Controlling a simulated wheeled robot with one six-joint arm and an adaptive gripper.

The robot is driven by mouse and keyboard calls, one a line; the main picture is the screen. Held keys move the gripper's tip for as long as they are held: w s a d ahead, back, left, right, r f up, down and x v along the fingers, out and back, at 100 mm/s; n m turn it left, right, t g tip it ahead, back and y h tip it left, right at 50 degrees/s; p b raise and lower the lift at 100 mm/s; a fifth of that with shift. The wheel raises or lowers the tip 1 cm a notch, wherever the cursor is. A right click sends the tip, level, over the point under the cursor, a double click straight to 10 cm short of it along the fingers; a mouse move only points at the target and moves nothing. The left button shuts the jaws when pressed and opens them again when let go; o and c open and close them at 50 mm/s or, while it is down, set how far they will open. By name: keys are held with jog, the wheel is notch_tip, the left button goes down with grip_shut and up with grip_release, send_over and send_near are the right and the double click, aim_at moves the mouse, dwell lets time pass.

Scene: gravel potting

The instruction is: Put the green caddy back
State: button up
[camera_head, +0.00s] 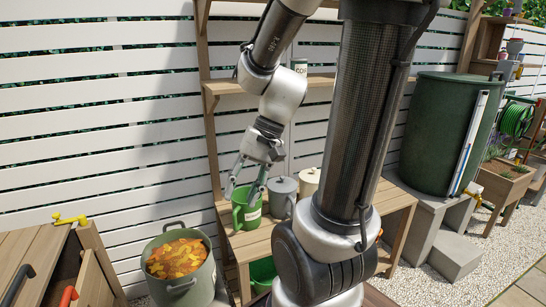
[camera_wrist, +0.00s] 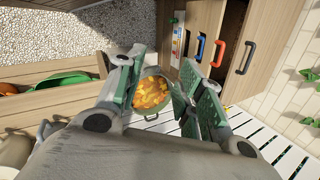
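The green caddy (camera_head: 250,216) stands upright on the wooden bench in the head view, with a pale label and a handle on its left. My gripper (camera_head: 246,188) is open, its two fingers spread and pointing down at the caddy's rim. In the head view the fingers overlap the caddy's top; whether they touch it I cannot tell. In the wrist view my gripper (camera_wrist: 160,95) has nothing between its fingers but a distant view of the leaf bin. I cannot make out the caddy in the wrist view.
A grey lidded caddy (camera_head: 283,198) and a cream one (camera_head: 309,182) stand to the right on the bench (camera_head: 236,245). A green bin of orange leaves (camera_head: 205,276) stands at lower left, also in the wrist view (camera_wrist: 153,115). A wooden drawer unit (camera_head: 30,255) is farther left.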

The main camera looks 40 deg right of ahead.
jog(key=s+d+r+n+t+h, duration=0.3)
jog(key=s+d+r+n+h, duration=0.1)
jog(key=r, duration=0.4)
jog(key=shift+d+n+h, duration=0.7)
jog(key=shift+n, duration=0.3)
